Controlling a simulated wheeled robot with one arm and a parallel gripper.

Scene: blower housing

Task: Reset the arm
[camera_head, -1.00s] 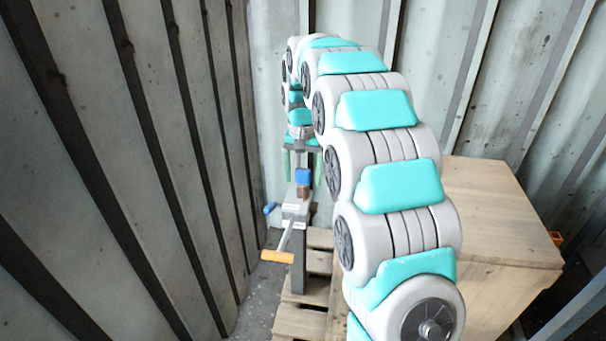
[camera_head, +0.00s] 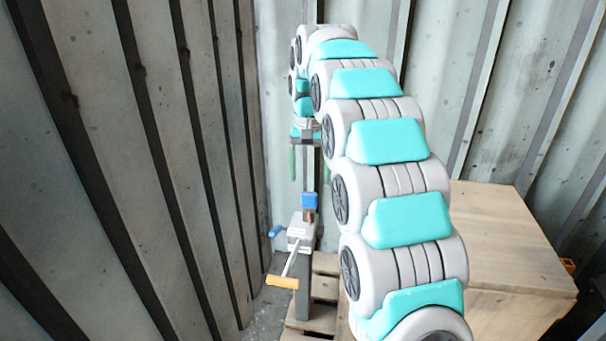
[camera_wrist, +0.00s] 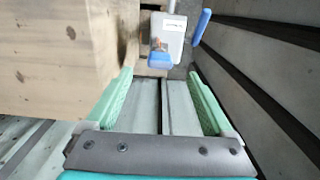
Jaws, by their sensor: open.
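My gripper (camera_head: 308,160) is at the far end of my white and teal arm in the head view, above a grey device (camera_head: 302,228) on a post. The device has a blue block on top, a blue handle and an orange handle. In the wrist view my gripper (camera_wrist: 165,95) shows two green fingers spread wide apart with nothing between them. The grey device (camera_wrist: 168,38) is ahead of the fingers there, apart from them. My arm hides part of the area behind it in the head view.
A wooden box (camera_head: 505,235) stands to the right of my arm, and it also fills the upper left of the wrist view (camera_wrist: 60,50). A wooden pallet (camera_head: 322,290) lies under the device. Corrugated metal walls (camera_head: 130,170) close in at the left and back.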

